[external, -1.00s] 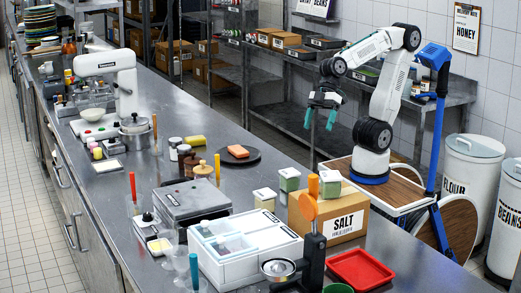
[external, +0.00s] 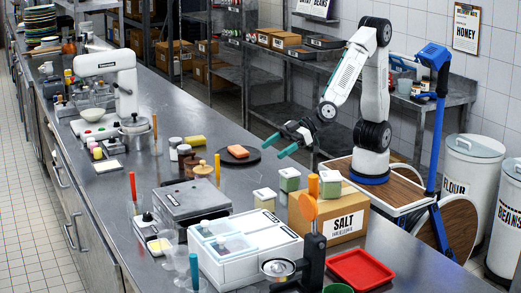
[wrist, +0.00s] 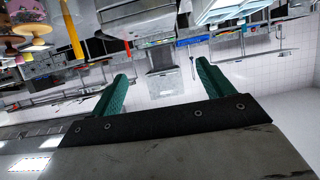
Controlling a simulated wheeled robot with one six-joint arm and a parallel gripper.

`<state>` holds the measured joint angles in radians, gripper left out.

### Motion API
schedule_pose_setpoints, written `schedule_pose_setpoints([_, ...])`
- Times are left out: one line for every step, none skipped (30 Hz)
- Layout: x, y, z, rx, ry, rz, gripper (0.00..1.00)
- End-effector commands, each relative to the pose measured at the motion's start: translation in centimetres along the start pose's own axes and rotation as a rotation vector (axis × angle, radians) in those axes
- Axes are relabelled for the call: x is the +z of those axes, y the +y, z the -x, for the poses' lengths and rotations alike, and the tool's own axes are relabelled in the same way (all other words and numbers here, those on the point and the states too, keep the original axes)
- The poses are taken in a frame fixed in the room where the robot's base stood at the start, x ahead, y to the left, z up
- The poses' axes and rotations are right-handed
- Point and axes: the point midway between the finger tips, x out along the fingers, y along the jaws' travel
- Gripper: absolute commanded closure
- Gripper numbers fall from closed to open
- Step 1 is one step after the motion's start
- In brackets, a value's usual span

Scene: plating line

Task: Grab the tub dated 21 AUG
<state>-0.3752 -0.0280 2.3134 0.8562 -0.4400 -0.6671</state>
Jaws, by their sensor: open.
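My gripper (external: 276,147) has green fingers, spread apart and empty. It is in the air above and beyond the middle tub in the external view. In the wrist view the open fingers (wrist: 162,72) have nothing between them, and I can make out no tub there.
A cardboard salt box (external: 335,226) stands beside the tubs. A white lidded container (external: 245,255), an orange-handled device (external: 312,245) and a red tray (external: 360,269) are nearer the camera. A dark plate (external: 255,163) with an orange block lies behind.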

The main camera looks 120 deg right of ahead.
Motion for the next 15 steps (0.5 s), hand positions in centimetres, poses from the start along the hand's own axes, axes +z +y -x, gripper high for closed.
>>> schedule_pose_setpoints([1.3,0.0,-0.5,0.002,-0.006,0.004,0.20])
schedule_pose_setpoints([1.9,0.0,-0.8,0.001,-0.006,0.004,0.20])
schedule_pose_setpoints([2.8,0.0,-1.1,0.000,-0.006,0.004,0.20])
schedule_pose_setpoints([3.5,0.0,-1.4,-0.001,-0.007,0.004,0.20])
schedule_pose_setpoints([4.3,0.0,-1.7,0.001,-0.007,0.005,0.20])
schedule_pose_setpoints([5.2,0.0,-2.1,0.000,-0.007,0.004,0.20])
schedule_pose_setpoints([5.9,0.0,-2.4,-0.002,-0.007,0.004,0.20])
schedule_pose_setpoints([6.7,0.0,-2.7,0.000,-0.007,0.004,0.20])
schedule_pose_setpoints([7.6,0.0,-3.1,-0.001,-0.008,0.004,0.20])
schedule_pose_setpoints([8.2,0.0,-3.3,-0.002,-0.007,0.003,0.20])
schedule_pose_setpoints([8.9,0.0,-3.6,-0.001,-0.007,0.003,0.20])
schedule_pose_setpoints([9.9,0.0,-4.0,-0.001,-0.008,0.003,0.20])
schedule_pose_setpoints([10.4,0.0,-4.2,-0.001,-0.006,0.002,0.20])
schedule_pose_setpoints([11.0,0.0,-4.4,-0.003,-0.007,0.003,0.20])
schedule_pose_setpoints([11.7,0.0,-4.8,-0.001,-0.006,0.001,0.20])
